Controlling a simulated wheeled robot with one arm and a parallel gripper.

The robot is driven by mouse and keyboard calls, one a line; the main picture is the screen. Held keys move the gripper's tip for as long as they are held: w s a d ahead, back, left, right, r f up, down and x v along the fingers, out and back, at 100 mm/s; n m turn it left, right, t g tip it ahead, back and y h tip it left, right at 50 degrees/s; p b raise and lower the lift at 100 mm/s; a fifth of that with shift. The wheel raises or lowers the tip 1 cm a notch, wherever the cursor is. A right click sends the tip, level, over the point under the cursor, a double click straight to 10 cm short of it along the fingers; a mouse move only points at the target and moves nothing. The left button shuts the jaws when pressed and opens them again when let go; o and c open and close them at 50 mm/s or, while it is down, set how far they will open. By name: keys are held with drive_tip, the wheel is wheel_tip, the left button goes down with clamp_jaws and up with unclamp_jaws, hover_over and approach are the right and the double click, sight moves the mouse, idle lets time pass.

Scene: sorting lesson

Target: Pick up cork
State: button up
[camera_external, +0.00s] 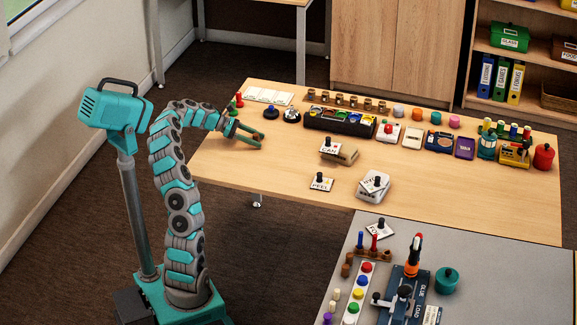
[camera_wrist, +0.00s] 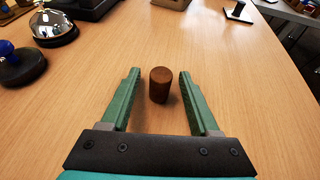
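The cork (camera_wrist: 160,86) is a small brown cylinder standing upright on the wooden table (camera_wrist: 70,110). In the wrist view it is between the two green fingers of my gripper (camera_wrist: 156,82), close to their tips, with a visible gap on both sides. The fingers are open and do not touch it. In the external view my gripper (camera_external: 250,137) is low over the left end of the table, and the cork shows as a small brown spot (camera_external: 258,136) at the fingertips.
A silver bell (camera_wrist: 52,27) and a blue-knobbed dark piece (camera_wrist: 18,64) stand to the left in the wrist view. A black tray (camera_external: 340,121) with colored items stands further right in the external view. Cards with black knobs, such as PEEL (camera_external: 321,182), lie nearer the front. Table around the cork is clear.

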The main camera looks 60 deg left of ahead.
clamp_jaws()
idle(0.6)
